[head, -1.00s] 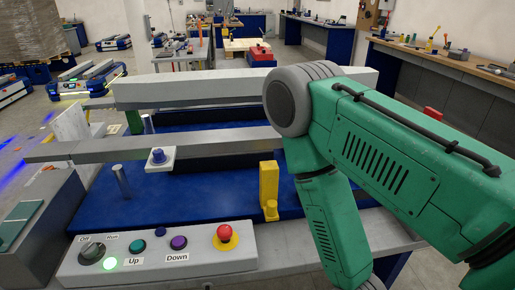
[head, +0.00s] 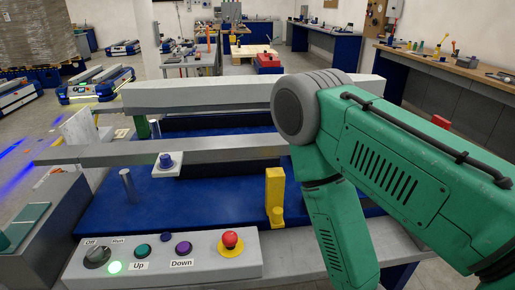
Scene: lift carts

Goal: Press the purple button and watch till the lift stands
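The purple button (head: 183,248) sits on the grey control panel (head: 212,265), above a label reading "Down". Nothing touches it in the head view. A dark green button (head: 142,250) with the label "Up" is to its left, and a red mushroom button (head: 230,240) on a yellow collar is to its right. The lift has a blue deck (head: 215,200) with grey beams (head: 215,149) across it. My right arm, green, comes in from the right and bends downward past the panel's right side. Its gripper is below the frame. My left gripper is also out of view.
A yellow post (head: 275,190) stands on the deck's right side. Low carts (head: 95,86) stand at the back left.

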